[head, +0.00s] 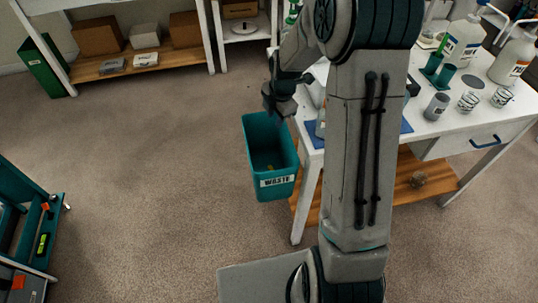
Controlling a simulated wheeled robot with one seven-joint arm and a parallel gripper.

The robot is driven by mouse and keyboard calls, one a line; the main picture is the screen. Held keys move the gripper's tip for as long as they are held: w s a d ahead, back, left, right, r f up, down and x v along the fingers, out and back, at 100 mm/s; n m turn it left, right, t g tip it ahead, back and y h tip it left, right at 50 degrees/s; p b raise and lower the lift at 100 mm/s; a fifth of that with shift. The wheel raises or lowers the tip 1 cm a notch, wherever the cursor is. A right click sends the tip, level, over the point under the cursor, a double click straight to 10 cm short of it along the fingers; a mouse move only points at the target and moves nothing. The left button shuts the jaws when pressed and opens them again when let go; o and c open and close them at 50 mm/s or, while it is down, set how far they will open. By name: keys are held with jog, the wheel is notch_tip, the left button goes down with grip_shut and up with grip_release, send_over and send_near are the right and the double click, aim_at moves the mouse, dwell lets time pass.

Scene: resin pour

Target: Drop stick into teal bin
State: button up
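The teal bin (257,190), with a white WASTE label, stands on the floor at the left end of the white table. It is upright and open at the top. My gripper (274,112) is above the bin's far rim, pointing down. It is small and dark here, and I cannot tell whether its fingers are open or shut. I cannot make out a stick in it. A tiny yellowish spot (270,167) shows inside the bin; it is too small to identify.
The white table (420,135) on the right holds bottles (463,40), small cups (468,101) and a blue mat (405,126). My arm hides part of it. Shelves with boxes (97,36) stand at the back left. Carpet left of the bin is clear.

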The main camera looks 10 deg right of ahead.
jog(key=v, duration=0.9)
jog(key=shift+r, duration=0.15)
jog(key=s+r+m+p, duration=0.2)
jog(key=s+r+m, duration=0.2)
jog(key=s+m, duration=0.3)
jog(key=s+a+r+m+p, duration=0.1)
jog(key=s+r+m, duration=0.3)
jog(key=s+m, duration=0.4)
jog(key=s+r+m+p, duration=0.3)
jog(key=s+r+m, duration=0.1)
jog(key=s+m, duration=0.3)
jog(key=shift+s+a+t+h, duration=0.3)
jog(key=shift+s+h, duration=0.1)
jog(key=shift+s, duration=0.65)
